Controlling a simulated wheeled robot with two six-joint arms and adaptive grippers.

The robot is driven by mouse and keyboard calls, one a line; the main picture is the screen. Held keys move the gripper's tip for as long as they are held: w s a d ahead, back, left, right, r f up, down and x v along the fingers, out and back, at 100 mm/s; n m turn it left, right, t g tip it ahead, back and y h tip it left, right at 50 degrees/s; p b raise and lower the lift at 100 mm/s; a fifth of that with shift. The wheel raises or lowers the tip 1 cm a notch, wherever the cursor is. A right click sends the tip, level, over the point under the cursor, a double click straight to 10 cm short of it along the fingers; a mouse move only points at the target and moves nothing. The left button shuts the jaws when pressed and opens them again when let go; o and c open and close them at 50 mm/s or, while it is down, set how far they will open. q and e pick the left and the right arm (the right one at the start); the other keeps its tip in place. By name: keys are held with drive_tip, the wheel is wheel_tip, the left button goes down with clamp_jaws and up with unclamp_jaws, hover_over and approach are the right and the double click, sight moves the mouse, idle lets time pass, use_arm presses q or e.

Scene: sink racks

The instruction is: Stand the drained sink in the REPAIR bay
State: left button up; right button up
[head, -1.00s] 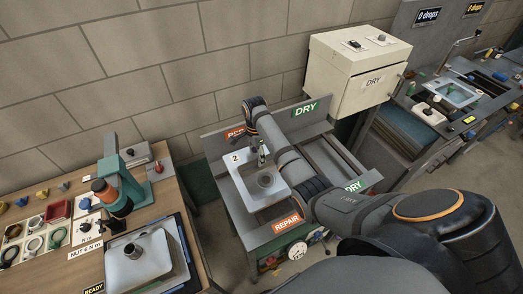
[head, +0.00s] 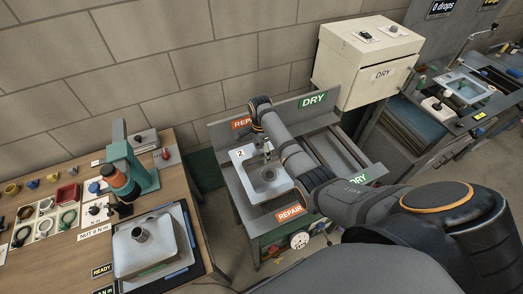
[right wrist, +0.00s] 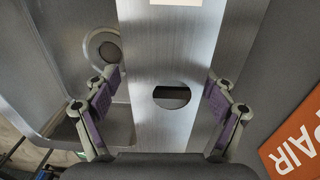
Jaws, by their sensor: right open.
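A light grey sink (head: 243,178) marked "2" lies basin-up on the rack between two orange REPAIR signs (head: 290,213). My right arm reaches over it, and my right gripper (head: 262,150) is near its back edge, partly hidden by the forearm. In the right wrist view the right gripper (right wrist: 165,95) is open, its fingers on either side of a flat metal strip with an oval hole (right wrist: 172,97). The sink's basin and round drain (right wrist: 104,46) are left of it, and a REPAIR sign (right wrist: 293,148) is at right. I cannot tell whether the fingers touch anything.
The DRY bay (head: 345,150) beside it, right of my forearm, looks empty. A cream DRY cabinet (head: 362,65) stands behind. At left, a wooden bench (head: 70,225) holds another sink (head: 128,258), a green press (head: 143,172) and small parts. Another sink (head: 462,88) is at far right.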

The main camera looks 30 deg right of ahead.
wheel_tip(320, 180, up, 12)
drive_tip(key=b, duration=0.1)
drive_tip(key=shift+w, duration=0.25)
drive_tip(key=shift+f, duration=0.1)
idle(0.4)
